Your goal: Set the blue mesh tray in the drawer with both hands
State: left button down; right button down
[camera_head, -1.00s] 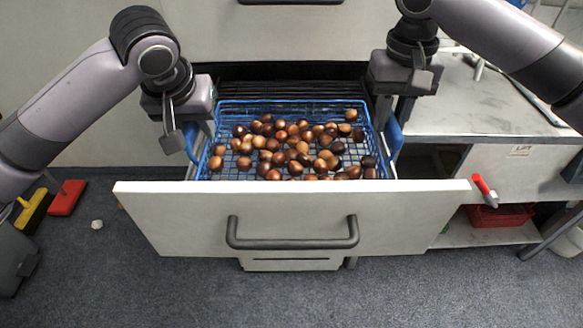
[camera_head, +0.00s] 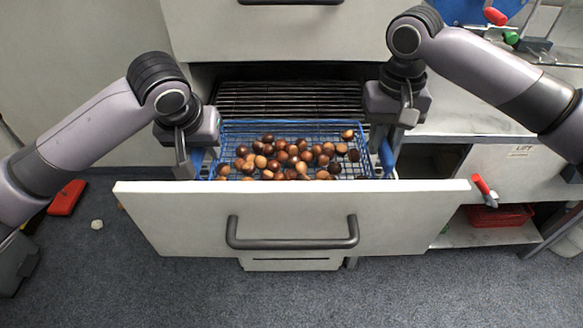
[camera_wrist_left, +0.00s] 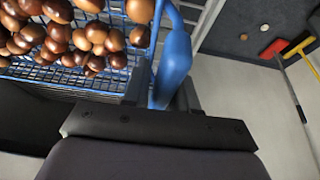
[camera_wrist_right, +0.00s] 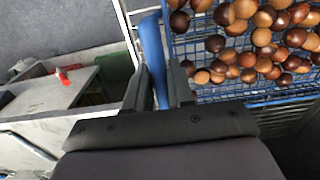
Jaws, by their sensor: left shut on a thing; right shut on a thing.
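The blue mesh tray (camera_head: 232,131) holds many brown chestnuts and sits within the open drawer (camera_head: 290,212), behind its white front panel. My left gripper (camera_head: 196,163) is shut on the tray's left blue handle, which shows in the left wrist view (camera_wrist_left: 172,62). My right gripper (camera_head: 387,146) is shut on the right blue handle, which shows in the right wrist view (camera_wrist_right: 154,52). The drawer front hides the tray's near edge and underside, so I cannot tell whether it rests on the drawer bottom.
A dark wire rack (camera_head: 290,97) shows behind the tray. A grey worktop (camera_head: 475,105) stands at the right, with a red-handled clamp (camera_head: 484,188) near the drawer's right corner. A red crate (camera_head: 500,215) sits on a lower shelf. A red broom head (camera_head: 66,198) lies on the left floor.

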pick_arm(q)
jog(key=c, duration=1.3)
grip_release()
jog(key=shift+a+f, duration=0.4)
jog(key=shift+f, duration=0.05)
pick_arm(e)
jog(key=c, duration=1.4)
grip_release()
jog(key=shift+w+d+f, duration=0.1)
jog(key=shift+d+f, duration=0.05)
jog(key=shift+d, duration=0.15)
pick_arm(q)
jog(key=o, duration=0.4)
jog(key=shift+r, duration=0.1)
pick_arm(e)
jog(key=o, duration=0.4)
pick_arm(q)
jog(key=shift+d, duration=0.15)
pick_arm(e)
jog(key=shift+a, duration=0.15)
pick_arm(q)
jog(key=shift+d+r, duration=0.1)
jog(key=shift+r, duration=0.05)
pick_arm(e)
jog(key=shift+a, duration=0.1)
